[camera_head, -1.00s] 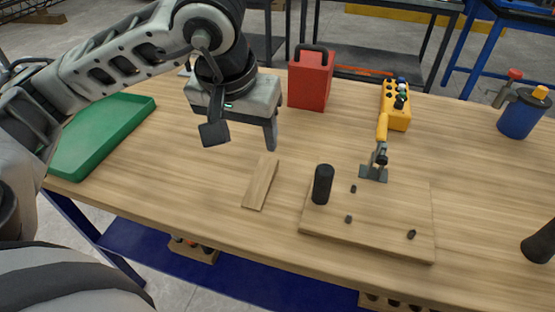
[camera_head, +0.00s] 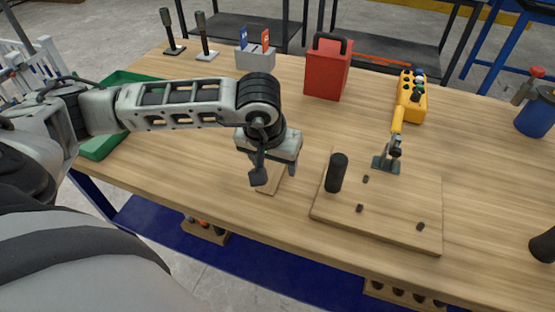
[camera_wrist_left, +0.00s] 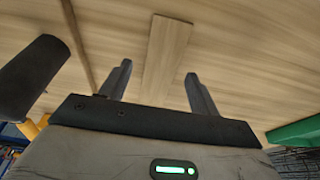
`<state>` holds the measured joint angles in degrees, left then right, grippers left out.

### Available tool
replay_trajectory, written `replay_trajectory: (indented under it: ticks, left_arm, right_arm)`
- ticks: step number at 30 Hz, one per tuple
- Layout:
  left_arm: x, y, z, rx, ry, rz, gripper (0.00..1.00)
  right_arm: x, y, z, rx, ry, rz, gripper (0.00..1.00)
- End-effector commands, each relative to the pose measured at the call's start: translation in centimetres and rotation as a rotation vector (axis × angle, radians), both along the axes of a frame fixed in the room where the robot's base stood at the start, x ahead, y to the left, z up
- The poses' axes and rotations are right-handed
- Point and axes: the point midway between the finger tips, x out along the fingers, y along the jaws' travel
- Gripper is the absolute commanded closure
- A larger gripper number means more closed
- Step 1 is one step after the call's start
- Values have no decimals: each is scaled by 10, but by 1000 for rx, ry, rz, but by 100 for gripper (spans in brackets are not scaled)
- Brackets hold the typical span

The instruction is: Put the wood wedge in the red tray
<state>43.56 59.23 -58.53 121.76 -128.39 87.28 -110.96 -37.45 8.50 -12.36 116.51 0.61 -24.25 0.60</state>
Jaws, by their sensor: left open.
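The wood wedge (camera_head: 270,187) is a pale, flat, tapered block lying on the wooden table near its front edge, partly hidden by my left gripper. My left gripper (camera_head: 275,174) is open and empty above the wedge. In the left wrist view the wedge (camera_wrist_left: 168,48) lies beyond and between the two parted fingertips (camera_wrist_left: 158,70), with no contact seen. The tray I see is green (camera_head: 98,148), at the table's left end and partly hidden by my arm. No red tray shows.
A wooden board (camera_head: 400,215) with a black cylinder (camera_head: 336,173) and small dark pegs lies right of the wedge. A red container (camera_head: 328,70), a yellow control box (camera_head: 411,98) and a grey holder (camera_head: 256,58) stand behind. Table between wedge and red container is clear.

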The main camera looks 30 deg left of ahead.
Motion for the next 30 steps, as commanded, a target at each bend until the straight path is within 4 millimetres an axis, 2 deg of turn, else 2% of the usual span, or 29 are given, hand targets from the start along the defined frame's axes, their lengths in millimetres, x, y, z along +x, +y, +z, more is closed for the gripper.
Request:
replay_trajectory:
  ticks: [3,9,10,12,15,17,18,24,30]
  left_arm:
    - [2,0,-8,-1,1,-1,38]
    - [2,0,-9,-1,0,-1,38]
    - [2,0,-9,-1,0,-1,44]
    - [2,0,-9,-1,0,-1,63]
    - [2,0,-9,-1,0,-1,87]
    - [2,0,-8,0,-1,-1,87]
    - [2,0,-8,0,-1,-1,90]
    - [2,1,-7,0,-1,-1,90]
    - [2,1,9,0,-2,2,90]
  right_arm:
    - [0,0,-1,3,4,-5,39]
    - [-1,0,-4,3,11,-7,39]
    - [-1,0,-4,3,11,-7,39]
    - [-2,0,-5,3,12,-7,39]
    - [-2,0,-5,3,14,-8,39]
    - [-3,0,-5,2,16,-8,39]
    - [-4,0,-6,2,17,-8,39]
    - [-5,-1,-5,-1,17,-5,39]
    - [-4,-2,6,-4,14,-4,39]
